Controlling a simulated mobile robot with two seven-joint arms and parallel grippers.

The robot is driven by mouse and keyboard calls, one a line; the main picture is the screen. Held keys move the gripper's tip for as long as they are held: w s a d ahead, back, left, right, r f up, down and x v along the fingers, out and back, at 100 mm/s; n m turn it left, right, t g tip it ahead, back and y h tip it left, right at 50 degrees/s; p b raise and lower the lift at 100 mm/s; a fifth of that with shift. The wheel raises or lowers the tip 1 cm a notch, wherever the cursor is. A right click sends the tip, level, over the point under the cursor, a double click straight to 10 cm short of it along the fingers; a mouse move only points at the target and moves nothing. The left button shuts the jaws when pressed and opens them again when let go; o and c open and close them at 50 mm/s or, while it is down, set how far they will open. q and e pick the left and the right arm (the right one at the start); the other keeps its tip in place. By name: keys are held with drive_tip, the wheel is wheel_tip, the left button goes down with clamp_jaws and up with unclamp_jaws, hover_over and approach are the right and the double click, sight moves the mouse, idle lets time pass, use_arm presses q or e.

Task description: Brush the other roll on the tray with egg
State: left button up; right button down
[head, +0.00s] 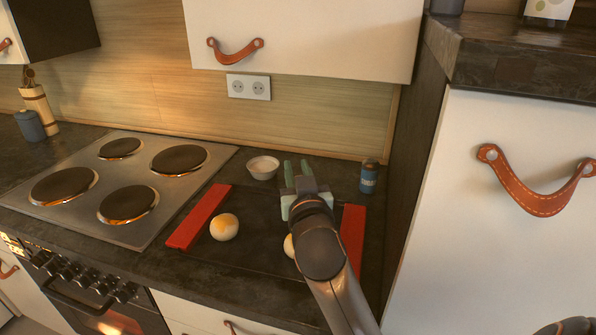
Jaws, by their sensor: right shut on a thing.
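A dark tray (250,263) with red end bars (200,216) lies on the counter. One pale round roll (224,227) with an orange-yellow patch on top sits on its left half. A second roll (290,246) sits right of it, mostly hidden behind my right arm; a little yellow shows on it. A small white bowl (263,167) stands behind the tray; its contents are not clear. My right gripper (297,168), with greenish fingers, is over the back of the tray, right of the bowl. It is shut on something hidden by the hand. My left gripper is out of view.
A blue can (369,177) stands behind the tray's right end. A hob (125,182) with dark plates lies to the left. A tall white cabinet (480,240) bounds the right side, and a wall cupboard (310,40) hangs above.

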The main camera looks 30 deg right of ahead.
drive_tip(key=shift+w+d, duration=0.15)
drive_tip(key=shift+w, duration=0.2)
drive_tip(key=shift+s, duration=0.2)
drive_tip(key=shift+s+a, duration=0.25)
drive_tip(key=shift+s, duration=0.05)
idle(0.5)
